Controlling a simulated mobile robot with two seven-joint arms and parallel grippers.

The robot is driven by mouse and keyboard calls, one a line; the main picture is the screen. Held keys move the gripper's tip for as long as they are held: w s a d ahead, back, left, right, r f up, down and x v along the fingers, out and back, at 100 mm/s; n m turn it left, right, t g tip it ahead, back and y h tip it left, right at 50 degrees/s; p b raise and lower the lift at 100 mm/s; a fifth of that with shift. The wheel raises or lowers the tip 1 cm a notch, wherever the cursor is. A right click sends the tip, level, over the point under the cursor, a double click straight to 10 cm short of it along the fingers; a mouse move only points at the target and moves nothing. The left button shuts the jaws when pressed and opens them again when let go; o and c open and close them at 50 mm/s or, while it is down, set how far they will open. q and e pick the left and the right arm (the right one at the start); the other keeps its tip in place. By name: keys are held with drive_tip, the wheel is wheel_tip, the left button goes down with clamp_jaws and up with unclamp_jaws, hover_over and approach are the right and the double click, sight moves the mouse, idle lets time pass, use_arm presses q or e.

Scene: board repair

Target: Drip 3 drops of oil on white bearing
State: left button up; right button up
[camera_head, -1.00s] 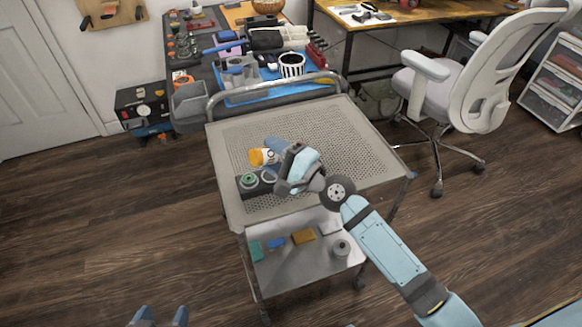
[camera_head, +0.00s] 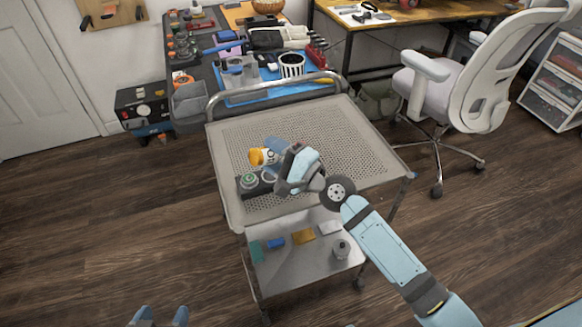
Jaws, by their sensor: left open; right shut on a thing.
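My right gripper (camera_head: 276,158) is over the top shelf of a metal cart, shut on a small bottle (camera_head: 257,157) with an orange-yellow cap or end. The bottle is tilted, with its orange end to the left. Just below it in the picture, a dark holder (camera_head: 262,184) lies on the shelf, with a round greenish-white part (camera_head: 249,180) at its left end. I cannot tell whether that part is the white bearing. The gripper partly hides the holder's right end. No drop can be made out. My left gripper (camera_head: 158,318) is open and empty at the bottom edge.
The perforated cart top (camera_head: 325,135) is otherwise clear. The cart's lower shelf (camera_head: 290,268) holds several small coloured blocks and a grey round item (camera_head: 341,249). A cluttered workbench (camera_head: 205,75) stands behind, and an office chair (camera_head: 470,85) at right.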

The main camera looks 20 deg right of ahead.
drive_tip(key=shift+f+n+g+p, duration=0.15)
drive_tip(key=shift+n+g+p, duration=0.15)
drive_tip(key=shift+n+p, duration=0.5)
drive_tip(key=f+n+g+h+p, duration=0.1)
drive_tip(key=n+p, duration=0.1)
drive_tip(key=n, duration=0.1)
drive_tip(key=shift+a+f, duration=0.1)
drive_tip(key=shift+f, duration=0.1)
drive_tip(key=shift+f+n+p, duration=0.3)
drive_tip(key=shift+n+p, duration=0.1)
drive_tip(key=shift+p, duration=0.15)
drive_tip(key=shift+f, duration=0.1)
